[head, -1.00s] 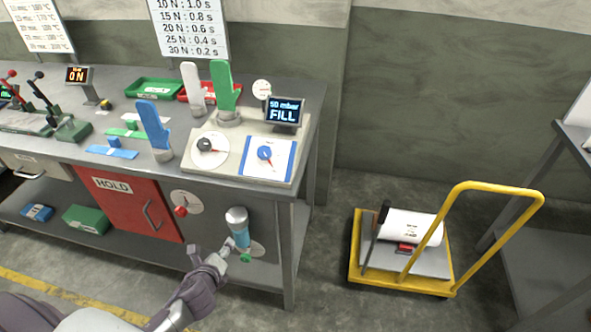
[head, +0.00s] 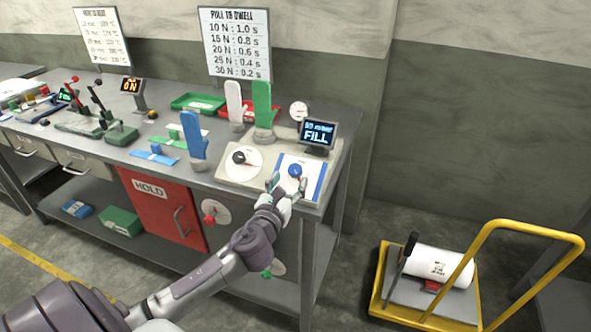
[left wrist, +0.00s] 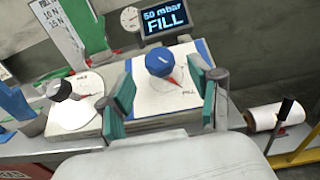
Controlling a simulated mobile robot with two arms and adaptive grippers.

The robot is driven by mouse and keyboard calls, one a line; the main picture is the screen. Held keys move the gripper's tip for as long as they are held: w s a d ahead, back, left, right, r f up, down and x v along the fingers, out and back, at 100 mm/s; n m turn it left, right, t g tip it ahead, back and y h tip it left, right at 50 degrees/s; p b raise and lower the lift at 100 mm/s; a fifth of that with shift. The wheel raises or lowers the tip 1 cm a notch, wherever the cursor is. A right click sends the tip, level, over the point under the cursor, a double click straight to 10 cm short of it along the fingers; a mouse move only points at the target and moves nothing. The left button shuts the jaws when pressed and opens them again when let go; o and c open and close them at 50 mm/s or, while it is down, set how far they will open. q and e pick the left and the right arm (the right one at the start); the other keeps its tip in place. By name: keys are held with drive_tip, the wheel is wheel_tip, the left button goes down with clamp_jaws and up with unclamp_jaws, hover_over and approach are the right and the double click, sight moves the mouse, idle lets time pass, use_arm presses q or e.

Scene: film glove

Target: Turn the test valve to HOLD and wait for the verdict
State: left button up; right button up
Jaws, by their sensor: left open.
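The test valve is a blue knob (head: 295,170) with a red pointer on a white, blue-edged plate (head: 313,186) at the right end of the bench. In the left wrist view the blue knob (left wrist: 159,63) stands between and beyond my fingertips, and its red pointer is toward the lower right, near lettering that seems to read FILL. My left gripper (head: 284,186) is open, just in front of the knob; its teal fingers (left wrist: 162,100) flank the plate without visible contact. The display (head: 318,134) reads 50 mbar FILL. My right gripper is out of view.
A black knob (head: 240,157) on a white dial sits left of the valve. Blue (head: 193,136), white (head: 234,102) and green (head: 263,106) glove forms stand upright nearby. A round gauge (head: 299,111) is behind. A yellow cart (head: 376,300) stands on the floor at right.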

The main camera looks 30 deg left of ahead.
sight(293, 176)
use_arm(q)
drive_tip(key=x, duration=0.4)
drive_tip(key=shift+w+a, duration=0.1)
drive_tip(key=shift+w, duration=0.3)
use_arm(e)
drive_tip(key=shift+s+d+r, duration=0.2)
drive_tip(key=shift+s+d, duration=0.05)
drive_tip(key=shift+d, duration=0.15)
use_arm(q)
drive_tip(key=c, duration=1.2)
drive_tip(key=shift+o, duration=0.2)
